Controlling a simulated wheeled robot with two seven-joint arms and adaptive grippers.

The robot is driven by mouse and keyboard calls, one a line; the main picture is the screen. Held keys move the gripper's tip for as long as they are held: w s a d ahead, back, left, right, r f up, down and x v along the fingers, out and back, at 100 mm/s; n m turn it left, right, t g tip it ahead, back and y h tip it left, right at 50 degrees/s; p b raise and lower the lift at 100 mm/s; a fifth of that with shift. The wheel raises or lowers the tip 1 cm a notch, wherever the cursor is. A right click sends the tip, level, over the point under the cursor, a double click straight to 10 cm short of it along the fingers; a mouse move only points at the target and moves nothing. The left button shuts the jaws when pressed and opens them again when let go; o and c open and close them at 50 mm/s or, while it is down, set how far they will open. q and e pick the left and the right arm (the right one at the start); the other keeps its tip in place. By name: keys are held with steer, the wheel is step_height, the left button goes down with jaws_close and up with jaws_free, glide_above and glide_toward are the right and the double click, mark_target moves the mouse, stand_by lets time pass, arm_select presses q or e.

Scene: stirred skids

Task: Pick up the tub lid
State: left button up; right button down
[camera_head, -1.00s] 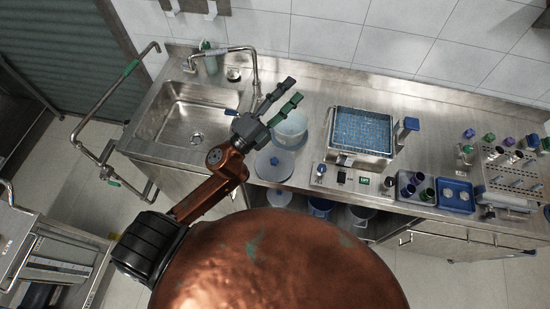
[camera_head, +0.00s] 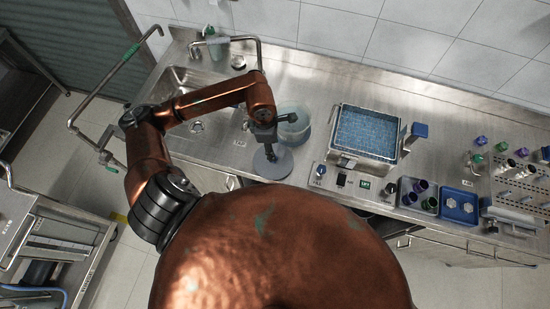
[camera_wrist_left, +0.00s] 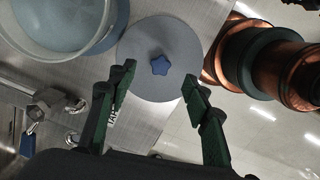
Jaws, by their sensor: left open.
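The tub lid (camera_head: 284,164) is a flat grey disc lying on the steel counter near its front edge. The tub (camera_head: 295,130) stands just behind the lid. My right gripper is not in view.
A steel bath with a blue rack (camera_head: 366,134) stands right of the tub. A sink (camera_head: 196,95) and taps are at the left. The counter behind the tub is clear.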

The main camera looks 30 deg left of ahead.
arm_select(q)
steer(key=shift+s+f, duration=0.15)
steer(key=shift+f, duration=0.8)
step_height(320, 180, down, 4)
steer(key=shift+f+p, duration=0.2)
steer(key=shift+p, duration=0.55)
steer(key=shift+f, duration=0.4)
steer(key=c, duration=1.1)
steer(key=shift+d, duration=0.1)
jaws_close()
